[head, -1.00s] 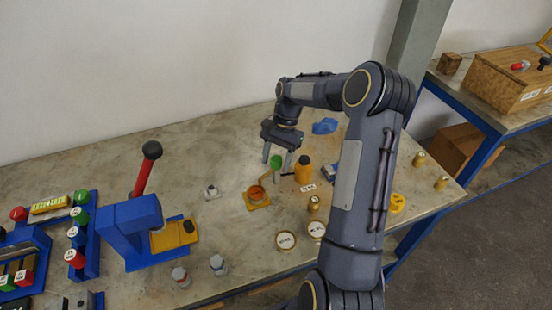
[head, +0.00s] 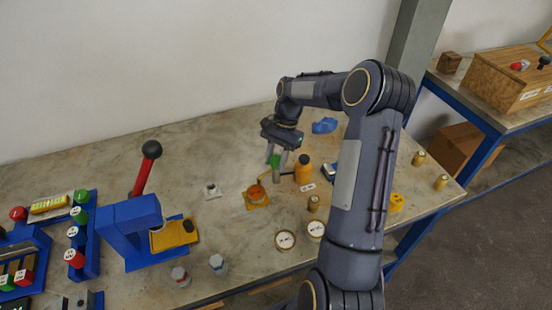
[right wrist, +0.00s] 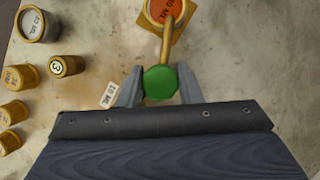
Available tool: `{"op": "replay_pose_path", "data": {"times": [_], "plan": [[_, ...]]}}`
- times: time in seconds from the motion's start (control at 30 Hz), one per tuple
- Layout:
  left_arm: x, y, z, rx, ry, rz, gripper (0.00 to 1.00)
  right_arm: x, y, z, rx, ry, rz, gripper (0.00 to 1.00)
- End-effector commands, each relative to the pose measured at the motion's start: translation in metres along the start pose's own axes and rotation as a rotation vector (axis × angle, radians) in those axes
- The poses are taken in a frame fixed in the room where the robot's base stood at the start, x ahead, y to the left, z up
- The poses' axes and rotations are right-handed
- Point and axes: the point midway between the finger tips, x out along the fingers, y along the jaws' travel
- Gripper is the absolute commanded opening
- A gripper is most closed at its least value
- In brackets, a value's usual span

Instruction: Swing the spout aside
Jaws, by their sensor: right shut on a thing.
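The spout is a thin yellow arm (right wrist: 167,42) that runs from an orange-topped vessel (right wrist: 165,10) to a round green knob (right wrist: 160,82). In the head view the vessel (head: 256,195) stands on a yellow square base (head: 257,205) in the middle of the bench, and the green knob (head: 274,160) is up and right of it. My right gripper (right wrist: 160,88) has its fingers on both sides of the knob and is shut on it. It also shows in the head view (head: 276,161), reaching down from above. My left gripper is not in view.
An orange bottle (head: 303,171) stands close right of the gripper. Brass pieces (head: 313,204) and round white-faced lids (head: 285,240) lie nearer the front edge. A blue press with a red lever (head: 145,170) stands left.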

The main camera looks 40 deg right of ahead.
Motion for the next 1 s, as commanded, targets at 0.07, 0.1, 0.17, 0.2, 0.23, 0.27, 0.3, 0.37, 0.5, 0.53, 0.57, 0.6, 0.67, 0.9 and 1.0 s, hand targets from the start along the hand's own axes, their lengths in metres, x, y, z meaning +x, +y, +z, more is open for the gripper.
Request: {"op": "replay_pose_path", "data": {"times": [0.07,0.1,0.17,0.2,0.23,0.27,0.3,0.37,0.5,0.53,0.57,0.6,0.67,0.9,1.0], "plan": [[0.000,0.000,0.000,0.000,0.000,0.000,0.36,-0.001,0.001,0.000,0.037,0.002,-0.014,0.00],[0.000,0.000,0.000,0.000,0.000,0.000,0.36,-0.001,0.001,0.000,0.058,0.001,-0.023,0.00],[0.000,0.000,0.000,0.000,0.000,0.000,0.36,-0.001,0.001,0.000,0.097,0.003,-0.040,0.00],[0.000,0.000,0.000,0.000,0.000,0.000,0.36,-0.001,0.000,0.000,0.125,0.002,-0.052,0.00],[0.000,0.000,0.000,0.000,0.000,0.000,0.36,-0.001,0.000,0.000,0.148,0.003,-0.061,0.00],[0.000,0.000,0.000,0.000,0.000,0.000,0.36,-0.001,0.001,0.000,0.171,0.002,-0.071,0.00],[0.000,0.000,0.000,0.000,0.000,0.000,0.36,-0.001,0.001,0.000,0.206,0.002,-0.084,0.00],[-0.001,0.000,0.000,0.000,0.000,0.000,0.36,-0.002,0.001,0.000,0.257,0.002,-0.106,0.00],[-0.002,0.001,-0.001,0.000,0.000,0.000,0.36,-0.002,0.001,0.000,0.380,0.002,-0.157,0.00],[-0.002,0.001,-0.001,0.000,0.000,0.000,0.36,-0.002,0.000,0.000,0.406,0.003,-0.169,0.00],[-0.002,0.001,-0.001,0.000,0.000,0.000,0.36,-0.002,0.000,0.000,0.433,0.002,-0.180,0.00],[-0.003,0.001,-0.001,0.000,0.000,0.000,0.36,-0.002,0.001,0.000,0.469,0.002,-0.194,0.00],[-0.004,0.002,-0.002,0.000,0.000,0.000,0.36,-0.002,0.000,0.000,0.521,0.002,-0.217,0.00],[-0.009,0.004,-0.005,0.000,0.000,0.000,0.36,-0.003,0.001,0.001,0.732,0.002,-0.303,0.00],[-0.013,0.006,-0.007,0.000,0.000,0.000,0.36,-0.003,0.001,0.001,0.820,0.002,-0.340,0.00]]}}
